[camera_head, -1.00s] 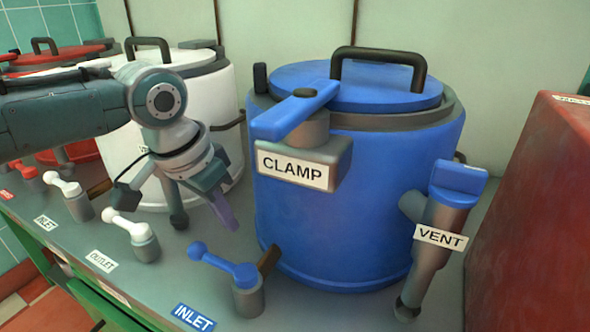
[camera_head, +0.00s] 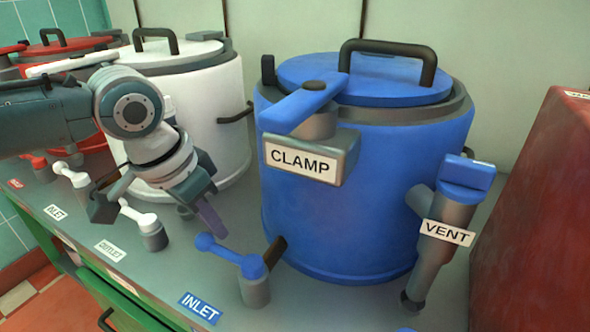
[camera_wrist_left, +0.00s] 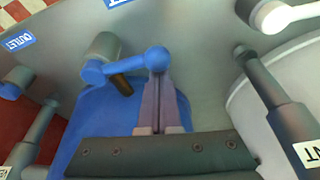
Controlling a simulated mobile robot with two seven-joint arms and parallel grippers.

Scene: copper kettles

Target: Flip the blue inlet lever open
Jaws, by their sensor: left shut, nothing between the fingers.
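The blue inlet lever (camera_head: 228,254) is a short arm with a round ball at its left end, on a grey valve post (camera_head: 255,288) in front of the blue kettle (camera_head: 365,200). The blue INLET label (camera_head: 199,308) lies before it. My left gripper (camera_head: 214,226) is shut and empty, its purple fingers pointing down just behind the ball. In the left wrist view the closed fingertips (camera_wrist_left: 160,82) lie right at the ball of the lever (camera_wrist_left: 130,65); I cannot tell whether they touch. My right gripper is not in view.
A blue clamp handle (camera_head: 305,104) and a VENT valve (camera_head: 447,225) are on the blue kettle's front. A white kettle (camera_head: 205,110) with white levers (camera_head: 138,214) stands to the left. A red block (camera_head: 535,210) stands at the right. The counter's front edge is near.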

